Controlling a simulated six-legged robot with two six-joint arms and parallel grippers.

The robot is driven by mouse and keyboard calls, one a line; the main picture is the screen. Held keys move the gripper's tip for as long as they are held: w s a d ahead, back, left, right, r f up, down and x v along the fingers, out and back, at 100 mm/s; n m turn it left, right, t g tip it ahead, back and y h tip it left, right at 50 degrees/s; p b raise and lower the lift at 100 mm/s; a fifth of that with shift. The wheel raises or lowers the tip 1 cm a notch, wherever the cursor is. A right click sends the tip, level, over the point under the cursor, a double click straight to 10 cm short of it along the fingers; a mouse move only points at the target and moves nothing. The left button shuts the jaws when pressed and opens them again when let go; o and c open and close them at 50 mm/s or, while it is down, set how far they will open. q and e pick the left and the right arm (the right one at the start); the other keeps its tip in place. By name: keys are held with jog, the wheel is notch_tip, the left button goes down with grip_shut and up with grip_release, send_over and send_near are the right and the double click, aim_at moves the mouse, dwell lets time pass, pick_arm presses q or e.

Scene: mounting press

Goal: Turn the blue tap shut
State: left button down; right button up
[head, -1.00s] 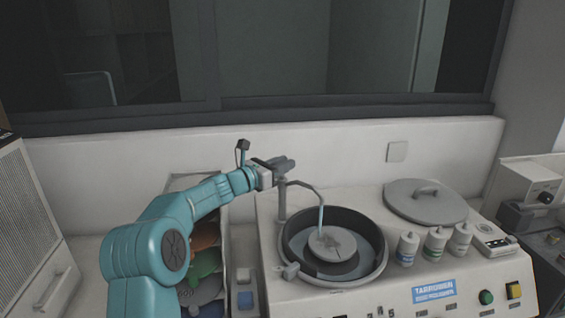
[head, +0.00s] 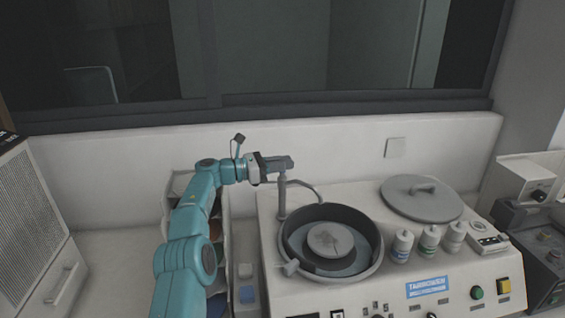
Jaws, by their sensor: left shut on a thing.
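The tap's grey upright pipe (head: 282,200) stands at the back left of the polishing machine, and its thin curved spout (head: 305,185) reaches over the round bowl (head: 287,240). No stream shows below the spout. My left gripper (head: 284,163) is at the top of the pipe, reaching in from the left, shut on the tap's handle. The jaws hide the handle, so its blue colour and exact angle cannot be seen. My right gripper is out of view.
A grey round lid (head: 420,200) lies on the machine top at right. Several white bottles (head: 402,246) stand in front of it. A rack of coloured items is partly behind my left arm. A white wall is close behind the tap.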

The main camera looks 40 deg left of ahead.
pick_arm(q)
jog(key=shift+f, duration=0.25)
dwell(0.3)
jog(key=c, duration=1.2)
grip_release()
jog(key=shift+s, duration=0.1)
jog(key=shift+s+a+b, duration=0.15)
jog(key=shift+a+b, duration=0.05)
jog(key=shift+b, duration=0.15)
jog(key=b+v, duration=0.2)
jog(key=v, duration=1.3)
jog(key=shift+s+a+r+b, duration=0.2)
jog(key=shift+s+a+b, duration=0.1)
jog(key=shift+s, duration=0.05)
jog(key=shift+f, duration=0.1)
